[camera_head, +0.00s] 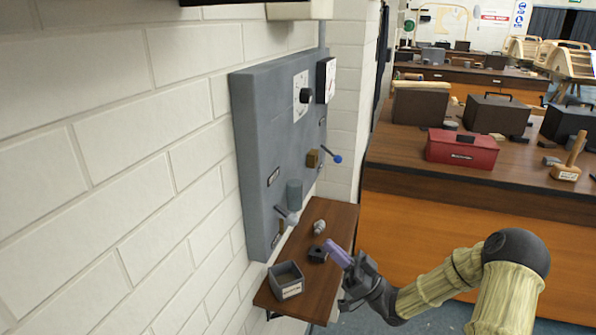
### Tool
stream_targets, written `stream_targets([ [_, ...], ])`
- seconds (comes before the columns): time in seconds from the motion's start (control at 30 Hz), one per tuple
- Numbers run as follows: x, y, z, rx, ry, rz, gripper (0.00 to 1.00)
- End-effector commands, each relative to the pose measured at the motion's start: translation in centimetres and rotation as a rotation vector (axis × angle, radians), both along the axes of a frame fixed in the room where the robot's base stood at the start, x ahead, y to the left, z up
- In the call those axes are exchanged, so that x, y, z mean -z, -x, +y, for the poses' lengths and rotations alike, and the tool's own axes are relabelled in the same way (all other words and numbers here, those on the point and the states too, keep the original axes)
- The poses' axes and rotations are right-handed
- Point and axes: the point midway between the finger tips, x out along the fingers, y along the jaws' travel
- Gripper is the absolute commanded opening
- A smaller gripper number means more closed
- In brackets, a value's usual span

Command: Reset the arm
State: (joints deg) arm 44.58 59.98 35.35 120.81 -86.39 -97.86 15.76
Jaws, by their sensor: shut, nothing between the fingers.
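My gripper (333,248) is in the lower middle of the head view, at the right edge of a small brown wall shelf (338,222). Its purple fingers are together and point up and left, with nothing visible between them. My arm reaches in from the lower right, with a bent elbow. The gripper appears near a small black block (317,254) on the shelf; I cannot tell the exact gap.
A grey panel (262,140) with dials, a blue-knobbed lever (337,158) and a lower lever (290,216) hangs above the shelf. A grey open box (286,285) and small grey cylinder (319,227) are on it. A workbench (440,180) with a red toolbox (462,149) stands right.

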Motion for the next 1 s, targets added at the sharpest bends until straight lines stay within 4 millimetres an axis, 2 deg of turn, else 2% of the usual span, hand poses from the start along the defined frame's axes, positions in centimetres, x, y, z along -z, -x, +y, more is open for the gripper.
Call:
stream_targets([
  [0.13, 0.1, -1.5, 2.3, 0.049, 0.155, 0.087, 0.00],
  [0.3, 1.7, -3.7, 4.8, 0.163, 0.452, 0.259, 0.00],
  [0.4, 2.8, -4.4, 5.1, 0.240, 0.623, 0.363, 0.00],
  [0.53, 3.6, -4.5, 4.3, 0.342, 0.826, 0.501, 0.00],
  [0.67, 3.8, -3.4, 2.6, 0.441, 1.000, 0.649, 0.00],
  [0.77, 3.4, -1.9, 1.0, 0.515, 1.110, 0.772, 0.00],
  [0.87, 2.5, 0.3, -0.6, 0.579, 1.196, 0.902, 0.00],
  [1.0, 0.9, 4.5, -2.4, 0.643, 1.274, 1.101, 0.00],
])
